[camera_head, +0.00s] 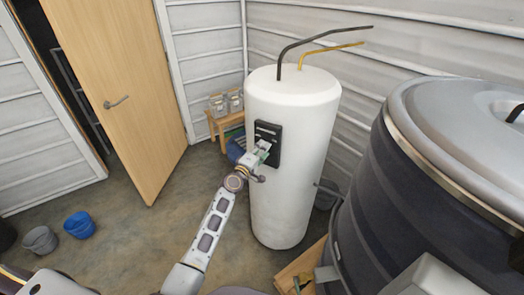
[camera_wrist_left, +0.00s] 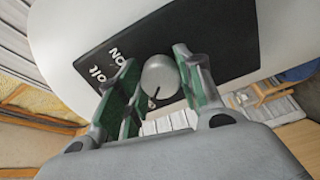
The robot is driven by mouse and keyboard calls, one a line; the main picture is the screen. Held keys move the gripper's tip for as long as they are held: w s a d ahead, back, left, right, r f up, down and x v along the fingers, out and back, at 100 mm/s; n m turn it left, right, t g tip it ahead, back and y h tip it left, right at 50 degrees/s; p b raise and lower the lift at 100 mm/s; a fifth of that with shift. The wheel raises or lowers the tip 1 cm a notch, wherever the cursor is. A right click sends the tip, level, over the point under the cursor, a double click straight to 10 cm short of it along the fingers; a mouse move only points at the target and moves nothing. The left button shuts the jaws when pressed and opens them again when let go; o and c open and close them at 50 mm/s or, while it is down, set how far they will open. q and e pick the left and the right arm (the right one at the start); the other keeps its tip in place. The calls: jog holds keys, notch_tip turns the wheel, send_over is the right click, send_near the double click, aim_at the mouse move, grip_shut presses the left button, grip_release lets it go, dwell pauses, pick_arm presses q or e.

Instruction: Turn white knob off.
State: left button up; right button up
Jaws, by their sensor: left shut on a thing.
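A white cylindrical tank (camera_head: 292,185) stands upright in the middle, with a black control panel (camera_head: 267,135) on its side. In the left wrist view the panel (camera_wrist_left: 185,35) carries white lettering, including "ON". The round white knob (camera_wrist_left: 160,72) has a small dark mark at its lower edge. My left gripper (camera_head: 263,148) is at the panel, its green-padded fingers on both sides of the knob, shut on it. In the head view my gripper hides the knob. My right gripper does not show clearly in either view.
A large dark vat (camera_head: 385,190) with a grey lid fills the right side. A wooden door (camera_head: 115,75) stands at the left. A small wooden stand (camera_head: 215,122) with containers is behind the tank. Blue (camera_head: 79,224) and grey (camera_head: 40,240) buckets sit on the floor at left.

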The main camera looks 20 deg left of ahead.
pick_arm(q)
jog(key=shift+o, duration=0.2)
jog(key=shift+n, duration=0.5)
jog(key=shift+c, duration=0.2)
jog(key=o, duration=1)
jog(key=shift+o, duration=0.2)
jog(key=shift+s, duration=0.2)
jog(key=v, duration=1.1)
jog(key=shift+s, duration=0.3)
jog(key=shift+a, duration=0.15)
jog(key=shift+m, duration=0.3)
